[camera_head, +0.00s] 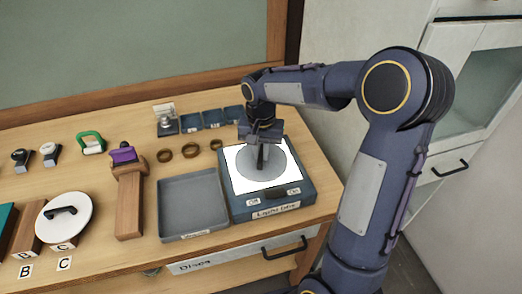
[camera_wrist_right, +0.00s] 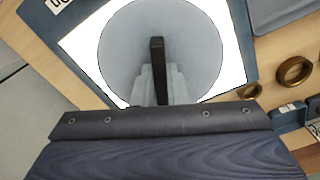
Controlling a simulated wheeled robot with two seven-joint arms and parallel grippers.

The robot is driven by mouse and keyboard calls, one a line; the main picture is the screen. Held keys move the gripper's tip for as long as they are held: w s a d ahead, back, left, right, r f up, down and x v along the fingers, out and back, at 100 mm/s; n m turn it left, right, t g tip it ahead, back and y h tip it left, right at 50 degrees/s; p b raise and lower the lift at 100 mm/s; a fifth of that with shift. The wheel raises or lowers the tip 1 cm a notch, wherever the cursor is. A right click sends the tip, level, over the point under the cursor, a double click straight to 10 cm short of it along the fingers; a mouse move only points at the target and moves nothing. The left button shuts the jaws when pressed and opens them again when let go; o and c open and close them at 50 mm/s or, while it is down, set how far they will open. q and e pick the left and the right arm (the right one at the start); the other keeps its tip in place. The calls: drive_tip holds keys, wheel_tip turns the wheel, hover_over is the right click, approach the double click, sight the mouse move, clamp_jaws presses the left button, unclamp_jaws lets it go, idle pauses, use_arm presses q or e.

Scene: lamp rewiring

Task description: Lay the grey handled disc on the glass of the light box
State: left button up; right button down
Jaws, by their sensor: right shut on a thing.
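The grey handled disc (camera_head: 274,167) lies over the white lit glass (camera_head: 286,147) of the blue light box (camera_head: 309,193). In the right wrist view the disc (camera_wrist_right: 130,50) shows inside the white glass (camera_wrist_right: 87,48), with bare glass at the corners. Its dark upright handle (camera_wrist_right: 157,52) stands at the disc's middle. My right gripper (camera_head: 262,155) is above the disc, shut on this handle. The disc looks flat and on or very close to the glass; I cannot tell if they touch. My left gripper is not in view.
An empty grey tray (camera_head: 193,209) stands left of the light box. A white handled disc (camera_head: 76,222) rests on a wooden stand further left. Brown rings (camera_head: 190,151) and small blue bins (camera_head: 212,118) lie behind. A drawer (camera_head: 240,256) is below the bench's front edge.

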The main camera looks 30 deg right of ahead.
drive_tip(key=shift+f, duration=0.25)
drive_tip(key=c, duration=0.9)
unclamp_jaws()
drive_tip(key=shift+r+p, duration=3.05)
drive_tip(key=shift+r, duration=1)
